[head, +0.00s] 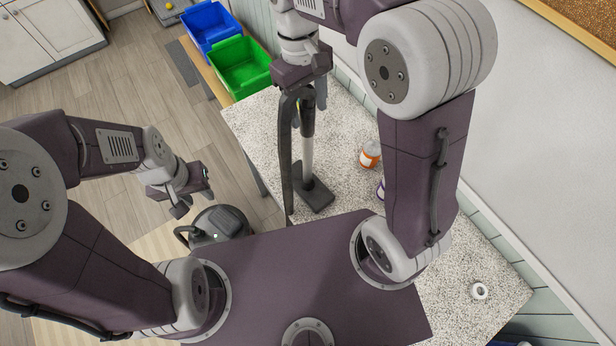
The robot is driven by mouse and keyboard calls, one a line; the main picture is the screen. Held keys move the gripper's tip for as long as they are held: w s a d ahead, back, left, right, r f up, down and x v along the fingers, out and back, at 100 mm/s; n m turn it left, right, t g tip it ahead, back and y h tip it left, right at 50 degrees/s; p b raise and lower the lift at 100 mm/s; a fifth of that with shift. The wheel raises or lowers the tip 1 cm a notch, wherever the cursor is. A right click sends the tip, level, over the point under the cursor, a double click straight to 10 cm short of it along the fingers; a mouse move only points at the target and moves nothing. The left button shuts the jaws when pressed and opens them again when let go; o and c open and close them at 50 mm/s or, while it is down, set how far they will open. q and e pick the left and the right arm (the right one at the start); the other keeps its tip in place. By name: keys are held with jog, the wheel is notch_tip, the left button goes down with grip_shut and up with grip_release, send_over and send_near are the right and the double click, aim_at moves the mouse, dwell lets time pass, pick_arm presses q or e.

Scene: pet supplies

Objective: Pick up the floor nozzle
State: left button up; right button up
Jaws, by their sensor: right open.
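The floor nozzle (316,197) is a flat dark grey head on a pale upright tube, standing on the speckled counter (345,125). A black curved hose or strip (287,150) runs down just left of the tube. My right gripper (306,98) is open and points down over the top of the tube. The dark upper end of the tube shows between its fingers; I cannot tell whether they touch it. My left gripper (194,202) is over the floor on the left, well apart from the nozzle; its jaw opening is unclear.
A dark vacuum canister (218,222) stands on the floor below my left gripper. An orange and white jar (370,155) and a partly hidden purple item (380,188) are right of the nozzle. A white ring (480,291) lies at the lower right. Blue (208,24) and green (241,68) bins stand behind.

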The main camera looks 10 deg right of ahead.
aim_at(311, 136)
notch_tip(311, 136, down, 3)
jog(key=shift+s+d+r, duration=0.1)
jog(key=shift+s+r, duration=0.05)
jog(key=shift+s, duration=0.2)
jog(key=shift+s+a, duration=0.2)
jog(key=shift+s, duration=0.1)
jog(key=shift+w+d, duration=0.15)
jog(key=shift+w, duration=0.1)
grip_shut()
pick_arm(q)
jog(key=shift+s+a+r, duration=0.1)
jog(key=shift+s+r, duration=0.1)
jog(key=shift+r, duration=0.25)
jog(key=shift+f, duration=0.1)
